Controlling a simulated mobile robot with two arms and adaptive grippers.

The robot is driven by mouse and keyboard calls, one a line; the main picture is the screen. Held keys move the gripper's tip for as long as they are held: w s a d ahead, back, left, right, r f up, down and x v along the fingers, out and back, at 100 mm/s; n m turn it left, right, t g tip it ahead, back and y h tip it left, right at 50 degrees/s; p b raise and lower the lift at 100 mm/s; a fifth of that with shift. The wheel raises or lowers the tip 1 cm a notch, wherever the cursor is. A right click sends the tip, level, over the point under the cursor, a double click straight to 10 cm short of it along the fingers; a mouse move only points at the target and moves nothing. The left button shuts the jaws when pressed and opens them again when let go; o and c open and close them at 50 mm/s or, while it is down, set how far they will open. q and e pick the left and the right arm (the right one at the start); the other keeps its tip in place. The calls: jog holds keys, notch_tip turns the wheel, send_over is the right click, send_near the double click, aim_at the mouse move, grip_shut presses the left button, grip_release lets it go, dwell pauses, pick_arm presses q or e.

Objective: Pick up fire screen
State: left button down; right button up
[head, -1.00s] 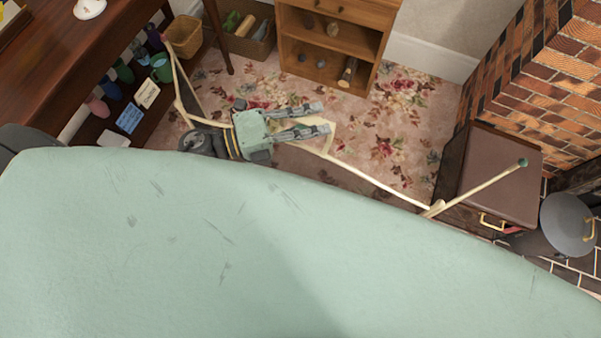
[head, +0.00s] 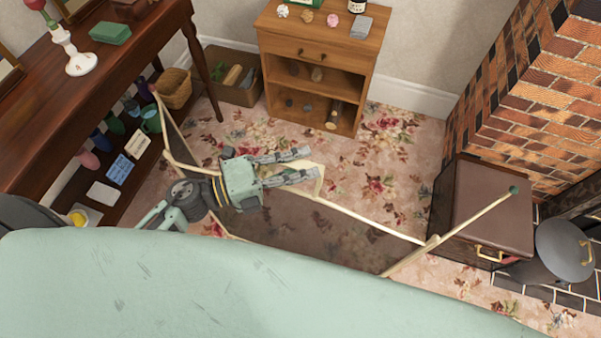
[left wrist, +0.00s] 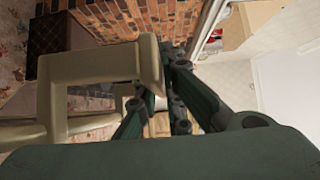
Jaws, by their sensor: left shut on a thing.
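The fire screen (head: 372,220) has a thin pale gold frame and dark see-through mesh. In the head view it stands across the floral carpet, with side panels angled at its left and right ends. My left gripper (head: 306,164) is at the handle on the middle of its top rail, shut on it. In the left wrist view the squared handle (left wrist: 98,66) shows large beside the dark green fingers. The exact contact is partly hidden by the fingers. The screen's lower edge is partly hidden by my pale green body. My right gripper is not in view.
A dark brown box (head: 494,208) and a round grey lidded container (head: 562,250) stand by the brick fireplace (head: 545,95), close to the screen's right panel. A wooden cabinet (head: 318,85) stands behind. A dark wooden table (head: 100,75) and a wicker basket (head: 174,88) are at left.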

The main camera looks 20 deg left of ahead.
pick_arm(q)
notch_tip(320, 180, up, 4)
jog(key=shift+d+f, duration=0.1)
jog(key=shift+f, duration=0.05)
jog(key=s+d+r+p, duration=0.2)
jog(key=d+r, duration=0.1)
jog(key=d, duration=0.2)
jog(key=s+d+r+p, duration=0.1)
jog(key=d+r+p, duration=0.1)
jog(key=d, duration=0.4)
jog(key=shift+s+r+p, duration=0.35)
jog(key=shift+r+p, duration=0.05)
jog(key=shift+r, duration=0.6)
